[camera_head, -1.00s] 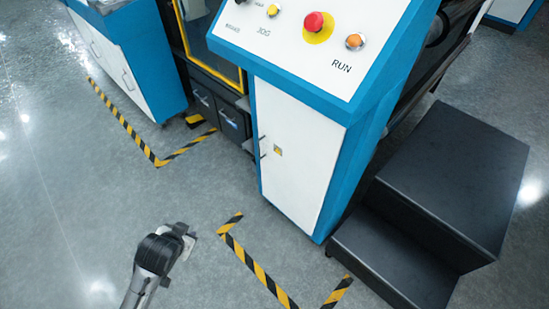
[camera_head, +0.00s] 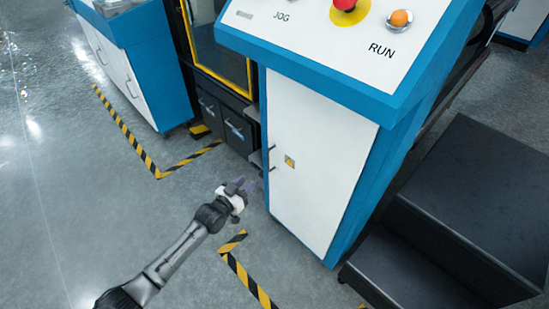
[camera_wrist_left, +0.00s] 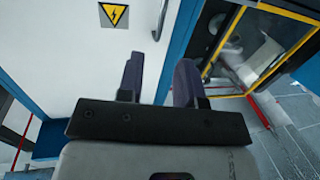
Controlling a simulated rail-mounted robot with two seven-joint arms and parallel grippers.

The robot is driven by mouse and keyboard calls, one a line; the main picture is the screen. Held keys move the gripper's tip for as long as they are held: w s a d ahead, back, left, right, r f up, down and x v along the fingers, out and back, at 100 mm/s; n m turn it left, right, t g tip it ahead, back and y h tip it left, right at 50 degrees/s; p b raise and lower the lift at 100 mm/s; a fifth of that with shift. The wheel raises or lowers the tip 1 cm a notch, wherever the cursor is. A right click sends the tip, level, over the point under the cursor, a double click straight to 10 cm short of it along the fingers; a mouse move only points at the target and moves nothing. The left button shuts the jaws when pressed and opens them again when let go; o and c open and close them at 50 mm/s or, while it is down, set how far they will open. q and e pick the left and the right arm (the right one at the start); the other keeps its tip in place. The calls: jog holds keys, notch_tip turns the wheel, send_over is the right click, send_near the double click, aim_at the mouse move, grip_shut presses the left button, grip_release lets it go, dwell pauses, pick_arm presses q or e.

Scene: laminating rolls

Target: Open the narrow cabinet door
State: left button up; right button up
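The narrow cabinet door (camera_head: 315,165) is the tall white front panel of the blue control console. It looks closed. Its slim handle (camera_head: 271,158) is on its left edge, beside a yellow warning sticker (camera_head: 290,161). My left gripper (camera_head: 241,184) is left of the door and apart from it. In the left wrist view its two dark fingers (camera_wrist_left: 160,78) stand apart with nothing between them. There the white door (camera_wrist_left: 60,50) fills the upper left, and the handle (camera_wrist_left: 160,20) shows beyond the gap between the fingers. My right gripper is not in view.
Black steps (camera_head: 450,210) stand right of the console. A black machine front with drawers (camera_head: 226,124) and a yellow-framed window is behind on the left. A blue and white cabinet (camera_head: 135,65) is at the far left. The striped floor around my left arm is clear.

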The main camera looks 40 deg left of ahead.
aim_at(268, 157)
pick_arm(q)
jog(key=shift+t, duration=0.3)
jog(key=shift+w+a+r+b, duration=0.15)
jog(key=shift+w+b, duration=1.1)
jog(key=shift+w, duration=1.1)
jog(key=shift+w+a+r+b, duration=0.2)
jog(key=shift+w+b, duration=1)
jog(key=shift+w, duration=1.1)
jog(key=shift+w+a+r+b, duration=0.15)
jog(key=shift+w+b, duration=1.1)
jog(key=shift+w, duration=1.1)
jog(key=shift+d, duration=0.1)
jog(key=c, duration=0.4)
grip_shut()
